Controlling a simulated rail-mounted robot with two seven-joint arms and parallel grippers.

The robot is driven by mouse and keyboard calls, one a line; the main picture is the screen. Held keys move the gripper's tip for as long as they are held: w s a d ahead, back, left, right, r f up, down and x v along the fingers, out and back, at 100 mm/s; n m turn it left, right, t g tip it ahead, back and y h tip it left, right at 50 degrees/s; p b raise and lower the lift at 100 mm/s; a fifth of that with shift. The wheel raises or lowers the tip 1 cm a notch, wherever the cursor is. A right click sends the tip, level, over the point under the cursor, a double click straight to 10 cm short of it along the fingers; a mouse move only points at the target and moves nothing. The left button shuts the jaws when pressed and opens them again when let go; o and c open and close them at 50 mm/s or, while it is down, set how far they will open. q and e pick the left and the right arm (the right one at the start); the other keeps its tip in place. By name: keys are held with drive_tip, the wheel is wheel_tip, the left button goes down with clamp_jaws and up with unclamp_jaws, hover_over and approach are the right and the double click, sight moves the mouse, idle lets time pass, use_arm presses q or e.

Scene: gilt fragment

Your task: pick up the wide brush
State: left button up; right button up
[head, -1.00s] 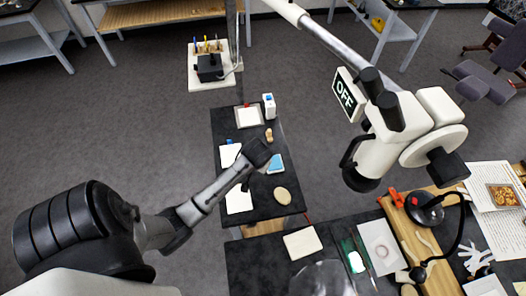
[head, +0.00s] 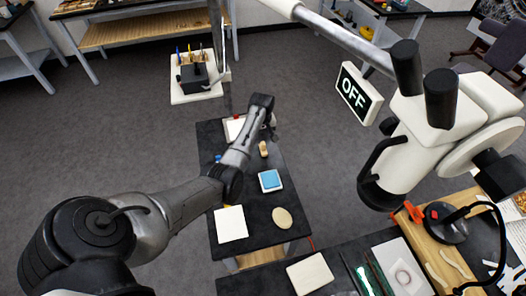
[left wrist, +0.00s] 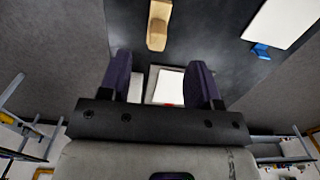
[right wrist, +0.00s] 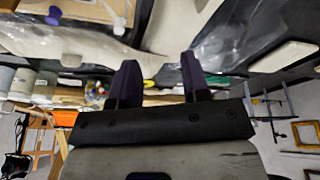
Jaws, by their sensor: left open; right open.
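A tan wooden piece with a paler end, which looks like the wide brush (head: 264,149), lies on the dark narrow table. It also shows at the top of the left wrist view (left wrist: 158,27). My left gripper (left wrist: 160,72) is open and empty, above the table's far part. The brush lies beyond its fingertips in the wrist view, apart from them. In the head view my left wrist hides part of the gripper. My right gripper (right wrist: 160,70) is open and empty in its wrist view, away from the brush.
A blue-topped block (head: 270,180), a white sheet (head: 230,224) and an oval tan pad (head: 282,217) lie nearer on the dark table. A white-framed tray (left wrist: 167,86) is behind my left fingers.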

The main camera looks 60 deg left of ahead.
sight(263, 148)
use_arm(q)
drive_tip(key=shift+f, duration=1.95)
use_arm(e)
drive_tip(key=shift+a+f, duration=0.2)
drive_tip(key=shift+f, duration=0.15)
use_arm(q)
wheel_tip(263, 148, down, 4)
drive_tip(key=shift+w+f+b, duration=0.1)
drive_tip(key=shift+w+b, duration=0.05)
drive_tip(key=shift+b, duration=0.7)
use_arm(e)
drive_tip(key=shift+f, duration=0.6)
use_arm(q)
drive_tip(key=shift+f, duration=0.45)
use_arm(e)
drive_tip(key=shift+d+f, duration=0.1)
drive_tip(key=shift+d, duration=0.05)
use_arm(q)
drive_tip(key=c, duration=1)
